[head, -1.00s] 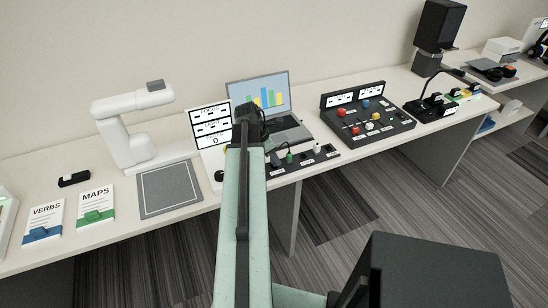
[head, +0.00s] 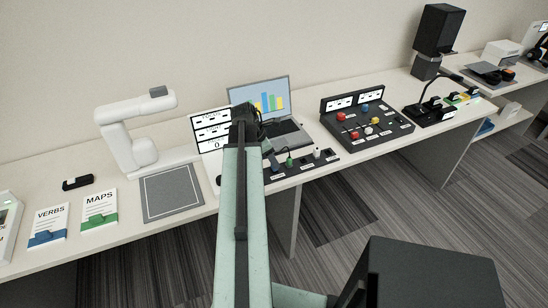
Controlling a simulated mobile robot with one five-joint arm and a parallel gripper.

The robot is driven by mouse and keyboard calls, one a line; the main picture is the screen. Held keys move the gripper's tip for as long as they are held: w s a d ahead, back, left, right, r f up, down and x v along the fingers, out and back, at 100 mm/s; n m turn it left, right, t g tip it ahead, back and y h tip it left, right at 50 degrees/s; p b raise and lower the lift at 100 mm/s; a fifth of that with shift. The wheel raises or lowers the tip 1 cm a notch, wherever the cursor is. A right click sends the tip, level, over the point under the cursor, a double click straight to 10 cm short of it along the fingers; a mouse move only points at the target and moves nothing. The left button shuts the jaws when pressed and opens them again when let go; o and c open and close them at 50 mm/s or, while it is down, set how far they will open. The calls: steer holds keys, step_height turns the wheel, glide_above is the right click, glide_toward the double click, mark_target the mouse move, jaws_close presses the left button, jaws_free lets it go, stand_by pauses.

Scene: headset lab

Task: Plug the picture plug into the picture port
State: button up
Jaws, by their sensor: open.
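A dark strip (head: 306,167) lies along the front edge of the desk, in front of the open laptop (head: 272,124). A green plug-like piece (head: 290,160) and a white one (head: 317,153) stand on it. The strip's labels are too small to read, so I cannot tell which is the picture plug or where the picture port is. My gripper (head: 250,122), dark, is at the far end of my pale green arm, over the laptop's left side and beyond the strip's left end. It is open; its fingertips are hard to make out, and I see nothing held.
A white panel (head: 207,129) stands left of my gripper. A black console (head: 366,127) with coloured knobs stands to the right. A white arm-shaped device (head: 130,145), a grey mat (head: 170,192) and two booklets (head: 99,208) are left. Bare desk lies around the mat.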

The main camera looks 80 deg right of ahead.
steer(key=p+v, duration=0.2)
steer(key=v, duration=0.2)
steer(key=shift+r+p, duration=0.15)
steer(key=shift+p, duration=0.15)
